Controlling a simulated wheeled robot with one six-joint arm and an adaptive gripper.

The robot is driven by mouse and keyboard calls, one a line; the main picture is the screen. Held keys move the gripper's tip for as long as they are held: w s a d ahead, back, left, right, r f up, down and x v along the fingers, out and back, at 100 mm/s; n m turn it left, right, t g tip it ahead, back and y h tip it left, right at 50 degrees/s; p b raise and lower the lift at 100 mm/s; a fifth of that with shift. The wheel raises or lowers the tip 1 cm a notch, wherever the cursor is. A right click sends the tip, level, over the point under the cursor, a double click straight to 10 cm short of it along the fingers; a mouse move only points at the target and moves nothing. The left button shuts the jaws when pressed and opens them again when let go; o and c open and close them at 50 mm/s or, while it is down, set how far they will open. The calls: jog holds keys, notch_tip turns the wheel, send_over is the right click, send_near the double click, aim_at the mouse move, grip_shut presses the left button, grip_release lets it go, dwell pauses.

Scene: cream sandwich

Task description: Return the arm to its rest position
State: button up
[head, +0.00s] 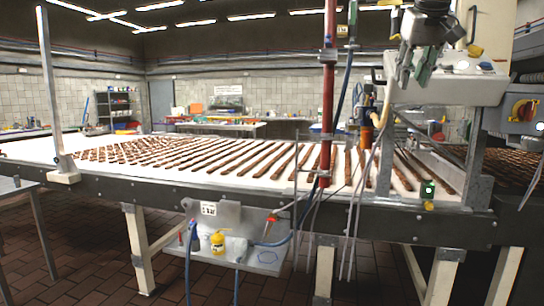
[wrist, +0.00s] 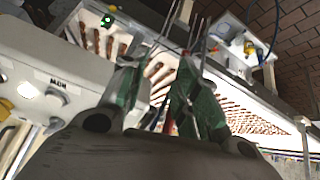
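My gripper (head: 415,70) hangs at the upper right in the head view, in front of a pale control box (head: 455,88) above the conveyor. Its two green-padded fingers point down with a gap between them. In the wrist view my gripper (wrist: 160,85) also shows its fingers apart, with nothing held between them. The gripper body fills the bottom of that view. I cannot tell the exact distance from the fingers to the control box.
A long white conveyor (head: 100,172) carries rows of brown bars. A red post (head: 328,85), hoses and a metal upright (head: 55,95) stand along its near edge. A small panel (head: 255,258) with a yellow part hangs below. Brick floor lies open at the lower left.

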jog(key=s+d+f+g, duration=0.1)
jog(key=s+f, duration=0.6)
jog(key=f, duration=0.3)
jog(key=s+d+f+y, duration=0.1)
jog(key=s+d+f, duration=0.1)
jog(key=s+f, duration=0.5)
jog(key=s+d+f+g, duration=0.1)
jog(key=s+f, duration=0.6)
jog(key=f, duration=0.6)
jog(key=shift+s+d+f+g, duration=0.2)
jog(key=shift+s+f+g, duration=0.1)
jog(key=shift+s+f, duration=0.1)
jog(key=shift+r, duration=0.1)
